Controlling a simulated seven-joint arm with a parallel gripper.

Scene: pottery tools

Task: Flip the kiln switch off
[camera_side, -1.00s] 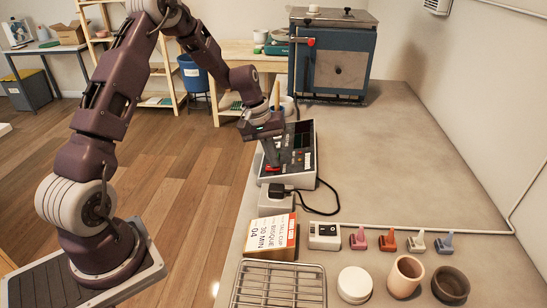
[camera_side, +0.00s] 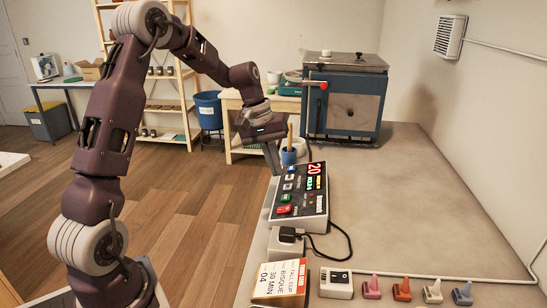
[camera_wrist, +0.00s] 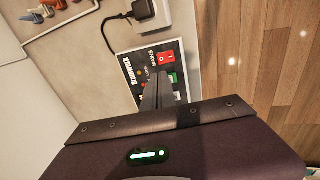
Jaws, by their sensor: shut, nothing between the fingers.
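The kiln control panel (camera_side: 307,205) lies on the bench, with a lit red and green display at its far right. Its red rocker switch (camera_side: 284,210) is at the near left corner. In the wrist view the red switch (camera_wrist: 166,57) shows a white mark beside printed lettering; I cannot tell which way it is tilted. My gripper (camera_side: 275,172) is shut and empty, with its fingers pointing down at the panel's left edge, farther back than the red switch. In the wrist view my gripper (camera_wrist: 157,78) covers part of the panel, and the red switch shows clear of the fingers.
The kiln (camera_side: 345,100) stands at the back. A blue cup with a wooden-handled tool (camera_side: 289,150) is behind the panel. A plug with a black cable (camera_side: 288,235), a card box (camera_side: 282,280), a white switch box (camera_side: 336,283) and several coloured clips are nearer. The bench's right side is clear.

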